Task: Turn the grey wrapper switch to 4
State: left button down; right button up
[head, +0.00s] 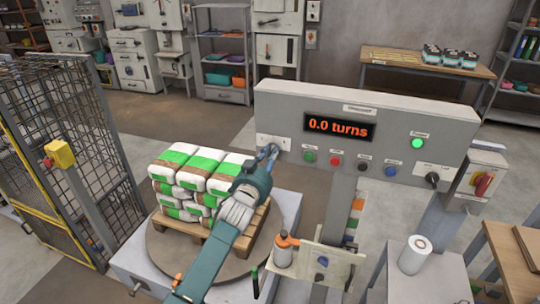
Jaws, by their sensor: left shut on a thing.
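The grey control panel (300,100) stands in the middle, with a lit display (339,127) reading "0.0 turns". A pale plate (284,143) sits at the panel's left end. My left gripper (268,153) reaches up to this plate and is shut on what appears to be the grey wrapper switch there. The fingers hide the switch, so its setting cannot be read. My right gripper is not in view.
Several round buttons, a glowing green lamp (417,143) and a black knob (432,178) are on the panel. A mesh fence (95,150) stands left, a red switch box (481,181) right.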

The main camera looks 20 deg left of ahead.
pick_arm(q)
jog(key=m, duration=0.5)
jog(key=shift+f, duration=0.2)
jog(key=shift+m+b, duration=0.3)
jog(key=shift+m, duration=0.1)
jog(key=c, duration=1.6)
grip_release()
jog(key=shift+c, duration=0.2)
jog(key=shift+s, duration=0.1)
jog(key=s, duration=1.1)
jog(key=shift+s+a, duration=0.15)
jog(key=shift+s, duration=0.25)
